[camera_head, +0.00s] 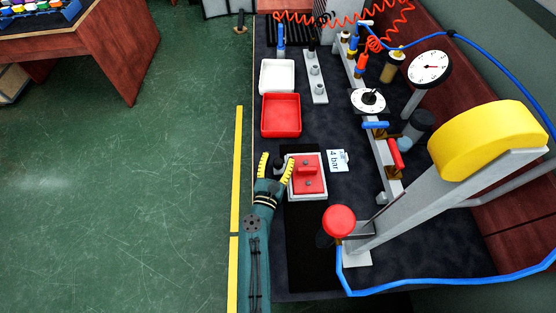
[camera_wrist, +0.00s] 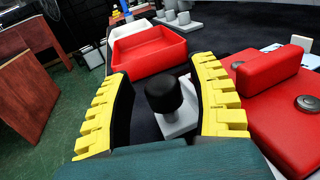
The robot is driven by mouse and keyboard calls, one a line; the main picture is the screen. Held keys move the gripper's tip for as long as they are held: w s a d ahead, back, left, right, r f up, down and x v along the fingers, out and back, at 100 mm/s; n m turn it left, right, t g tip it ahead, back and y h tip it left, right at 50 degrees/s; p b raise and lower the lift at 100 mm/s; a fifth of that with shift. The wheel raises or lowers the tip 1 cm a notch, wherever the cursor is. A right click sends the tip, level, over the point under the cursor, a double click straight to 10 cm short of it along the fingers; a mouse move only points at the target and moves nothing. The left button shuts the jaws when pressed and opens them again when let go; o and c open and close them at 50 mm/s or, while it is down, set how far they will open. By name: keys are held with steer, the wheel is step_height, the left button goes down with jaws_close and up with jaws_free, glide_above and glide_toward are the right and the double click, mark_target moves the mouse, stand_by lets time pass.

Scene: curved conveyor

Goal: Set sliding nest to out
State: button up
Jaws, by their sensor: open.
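The sliding nest appears to be the pale grey plate with a red block (camera_head: 307,175) on a black strip of the bench. The red block also shows at the right in the wrist view (camera_wrist: 280,105). A black knob (camera_wrist: 164,93) stands on a grey bracket (camera_wrist: 180,124) at its left side. My gripper (camera_head: 276,162) is open, with its yellow ribbed fingers on either side of the knob. In the wrist view the knob lies between the fingers (camera_wrist: 162,80), with gaps visible on both sides. Whether the bracket joins the plate is partly hidden.
A red tray (camera_head: 281,134) and a white tray (camera_head: 263,88) lie beyond my gripper. A "4 bar" card (camera_head: 338,160) lies right of the nest.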

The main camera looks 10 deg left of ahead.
steer(key=shift+s, duration=0.1)
steer(key=s, duration=0.4)
steer(key=s+a, duration=0.1)
steer(key=s, duration=0.7)
steer(key=shift+a, duration=0.15)
steer(key=shift+w, duration=0.1)
